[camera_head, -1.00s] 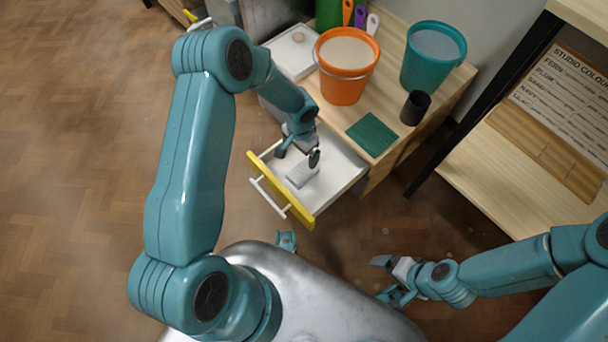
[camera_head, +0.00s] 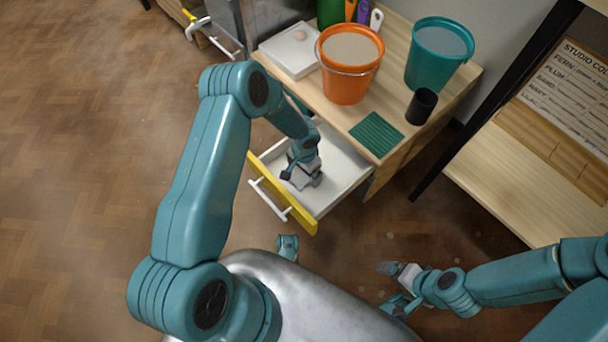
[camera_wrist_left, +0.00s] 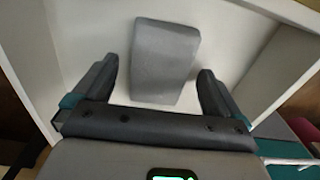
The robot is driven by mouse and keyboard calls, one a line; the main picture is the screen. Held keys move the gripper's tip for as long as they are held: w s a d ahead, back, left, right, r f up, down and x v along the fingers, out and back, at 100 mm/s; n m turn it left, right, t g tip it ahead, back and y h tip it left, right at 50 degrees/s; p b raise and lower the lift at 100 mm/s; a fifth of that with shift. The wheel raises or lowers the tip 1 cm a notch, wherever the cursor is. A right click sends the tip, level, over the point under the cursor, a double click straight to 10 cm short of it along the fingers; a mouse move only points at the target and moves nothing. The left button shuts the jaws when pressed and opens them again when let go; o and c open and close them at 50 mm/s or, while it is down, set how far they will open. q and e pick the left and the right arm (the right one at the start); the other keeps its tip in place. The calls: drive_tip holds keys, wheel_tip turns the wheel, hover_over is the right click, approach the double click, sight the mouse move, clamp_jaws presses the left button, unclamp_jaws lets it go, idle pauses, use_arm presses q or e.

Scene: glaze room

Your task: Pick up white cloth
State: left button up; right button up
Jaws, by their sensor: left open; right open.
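The white cloth, a folded block that looks grey in the shade (camera_wrist_left: 165,62), lies on the white floor of the open drawer (camera_head: 340,174). My left gripper (camera_head: 302,178) is down inside the drawer, mostly covering the cloth in the head view. In the left wrist view its open fingers (camera_wrist_left: 156,76) stand apart on either side of the near part of the cloth, with visible gaps. My right gripper (camera_head: 388,286) is open and empty, low beside my body, away from the drawer.
The drawer has a yellow front (camera_head: 275,187) with a white handle. On the wooden top above stand an orange bucket (camera_head: 346,82), a teal bucket (camera_head: 438,55), a dark cup (camera_head: 421,106), a green ribbed mat (camera_head: 376,133) and a white box (camera_head: 290,52). A shelf stands right.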

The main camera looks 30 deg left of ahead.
use_arm(q)
drive_tip(key=c, duration=1.1)
